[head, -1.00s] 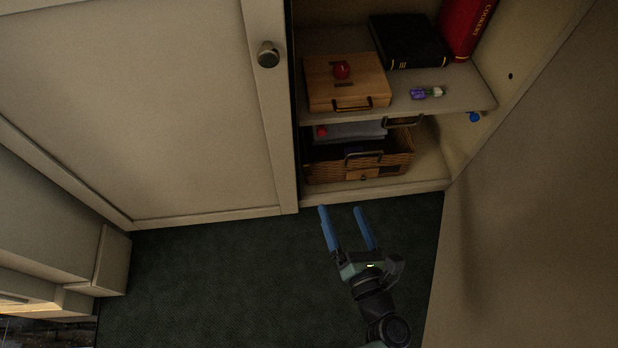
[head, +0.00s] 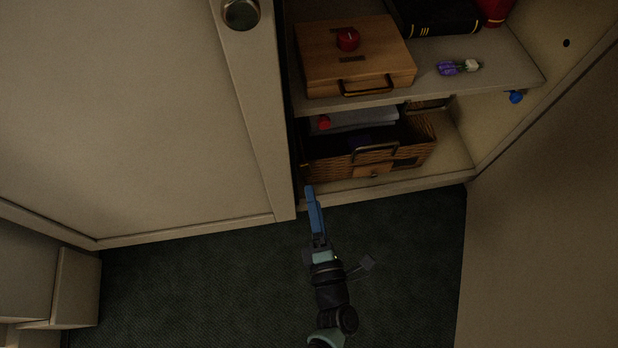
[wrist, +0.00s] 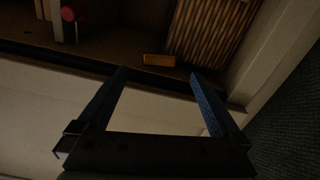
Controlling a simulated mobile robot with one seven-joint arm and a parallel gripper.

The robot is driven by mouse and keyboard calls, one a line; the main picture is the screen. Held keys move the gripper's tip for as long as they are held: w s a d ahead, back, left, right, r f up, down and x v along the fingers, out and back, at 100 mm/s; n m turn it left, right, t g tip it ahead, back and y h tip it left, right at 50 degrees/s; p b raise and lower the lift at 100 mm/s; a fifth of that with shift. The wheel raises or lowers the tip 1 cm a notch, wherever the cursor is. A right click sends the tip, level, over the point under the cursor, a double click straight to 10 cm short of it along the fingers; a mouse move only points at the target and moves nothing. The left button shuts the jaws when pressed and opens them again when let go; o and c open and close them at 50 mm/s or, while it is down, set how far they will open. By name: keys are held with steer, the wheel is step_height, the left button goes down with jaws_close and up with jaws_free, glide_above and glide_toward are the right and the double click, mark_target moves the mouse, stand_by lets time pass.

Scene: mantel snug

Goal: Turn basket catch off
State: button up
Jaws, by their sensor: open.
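The wicker basket (head: 330,167) stands on the cabinet's lower shelf, with a metal loop handle (head: 375,152) on its front. A small wooden piece (head: 372,171), which looks like the catch, sits low on the basket front below the handle. A brownish-orange block that seems to be the same piece shows in the wrist view (wrist: 159,60), beyond my fingertips, near ribbed wicker (wrist: 205,35). My gripper (head: 311,190) is open and empty, in front of the cabinet's lower edge, left of the catch and apart from it. In the head view its blue fingers overlap edge-on. I cannot tell the catch's setting.
A wooden box (head: 350,60) with a red item (head: 347,39) on top, a black book (head: 440,18) and small purple flowers (head: 458,68) are on the shelf above. A large pale door (head: 130,110) stands left. The dark green floor (head: 210,290) is clear.

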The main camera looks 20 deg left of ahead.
mark_target(309, 171)
steer(key=b+x, duration=0.2)
steer(key=x, duration=0.3)
steer(key=shift+w+a+f+b, duration=0.15)
steer(key=shift+w+a+b, duration=0.05)
steer(key=shift+w+b, duration=0.1)
steer(key=shift+w+a, duration=0.25)
steer(key=shift+w, duration=0.1)
steer(key=c, duration=1.3)
steer(key=shift+w+d+r+n, duration=0.1)
steer(key=shift+n, duration=0.65)
steer(key=shift+d+r+n, duration=0.1)
steer(key=shift+r+n, duration=0.05)
steer(key=shift+n, duration=0.6)
steer(key=o, duration=1.3)
